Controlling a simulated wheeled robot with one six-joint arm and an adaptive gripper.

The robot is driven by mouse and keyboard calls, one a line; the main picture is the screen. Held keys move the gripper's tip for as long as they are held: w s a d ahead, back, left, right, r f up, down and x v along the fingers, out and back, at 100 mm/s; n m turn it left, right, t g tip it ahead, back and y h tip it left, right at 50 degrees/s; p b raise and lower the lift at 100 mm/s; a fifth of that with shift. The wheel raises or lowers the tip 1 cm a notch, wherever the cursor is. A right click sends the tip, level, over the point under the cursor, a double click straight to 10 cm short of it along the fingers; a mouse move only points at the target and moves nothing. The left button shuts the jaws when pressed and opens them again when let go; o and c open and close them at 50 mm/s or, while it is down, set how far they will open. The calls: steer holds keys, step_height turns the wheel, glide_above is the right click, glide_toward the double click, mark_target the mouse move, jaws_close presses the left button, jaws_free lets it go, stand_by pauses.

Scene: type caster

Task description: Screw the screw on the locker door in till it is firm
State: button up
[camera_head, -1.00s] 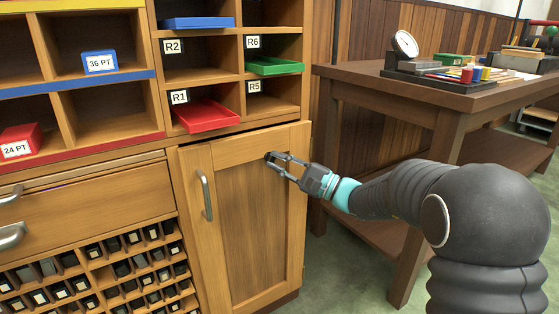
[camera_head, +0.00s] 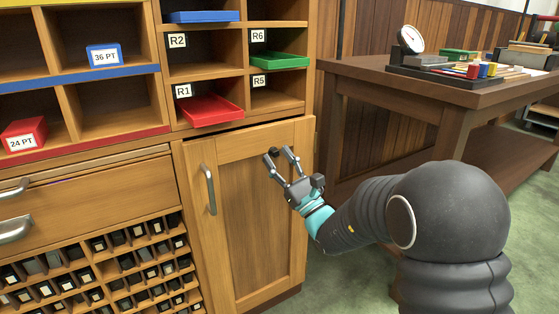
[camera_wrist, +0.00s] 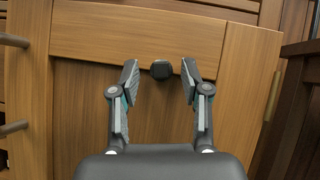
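The screw shows as a dark, rounded head (camera_wrist: 161,69) on the upper rail of the wooden locker door (camera_wrist: 150,30). In the head view the screw (camera_head: 273,152) is a small dark spot near my fingertips, and the door (camera_head: 255,220) seems to be closed or nearly so. My gripper (camera_head: 281,155) is open in front of the door, its fingers pointing up towards the screw. In the wrist view my gripper (camera_wrist: 159,70) has one fingertip on each side of the screw head, with a gap on both sides. I cannot tell the exact depth between fingertips and screw.
A door handle (camera_head: 209,190) stands out left of my gripper. A red tray (camera_head: 211,110) and a green tray (camera_head: 280,61) jut from the shelves above. A wooden workbench (camera_head: 440,90) stands to the right. The green floor between the cabinet and the bench shows free room.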

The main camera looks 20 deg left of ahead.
steer(key=shift+d, duration=0.15)
steer(key=v, duration=1.2)
